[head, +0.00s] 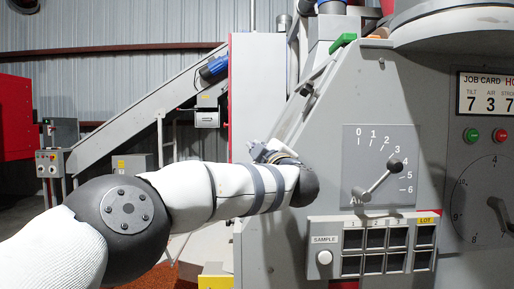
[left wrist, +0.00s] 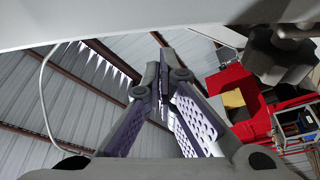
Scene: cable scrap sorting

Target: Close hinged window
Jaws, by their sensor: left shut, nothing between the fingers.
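My left arm reaches in from the left in the head view, and its dark wrist end (head: 305,186) is in front of the grey machine's sloping left edge. The left gripper's fingers (left wrist: 161,68) show in the left wrist view, shut together with nothing between them. In the head view the fingers cannot be made out clearly. I cannot clearly identify the hinged window in either view. A pale panel edge (left wrist: 130,22) crosses the top of the left wrist view, but I cannot tell whether it belongs to the window. My right gripper is not in view.
The grey machine (head: 400,110) fills the right, with a lever dial (head: 378,180), a sample rack (head: 325,240) and a job card display (head: 490,95). A sloping conveyor (head: 130,125) stands behind my arm. Red equipment (left wrist: 240,95) shows in the left wrist view.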

